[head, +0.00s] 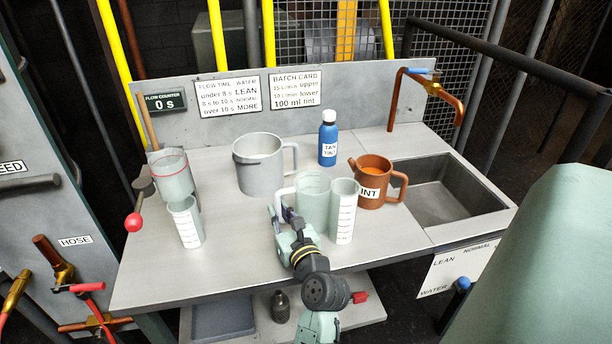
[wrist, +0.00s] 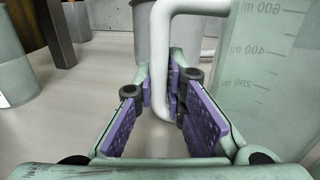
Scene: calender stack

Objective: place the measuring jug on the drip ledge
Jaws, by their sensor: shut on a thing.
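The measuring jug (head: 313,190) is a pale green translucent vessel with a white handle, standing on or just above the grey worktop. My gripper (head: 279,212) is at its left side, shut on the handle. In the wrist view the purple pads of my gripper (wrist: 160,92) are on either side of the handle's lower part. The jug's graduated wall (wrist: 262,75) fills the right of that view. Its base is hidden there, so I cannot tell whether it touches the worktop. I cannot single out the drip ledge with certainty.
A graduated cylinder (head: 343,212) stands close at the jug's right. A brown pot (head: 372,190), a blue tint bottle (head: 328,140) and a large grey jug (head: 257,170) stand behind. A sink (head: 440,200) is at right.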

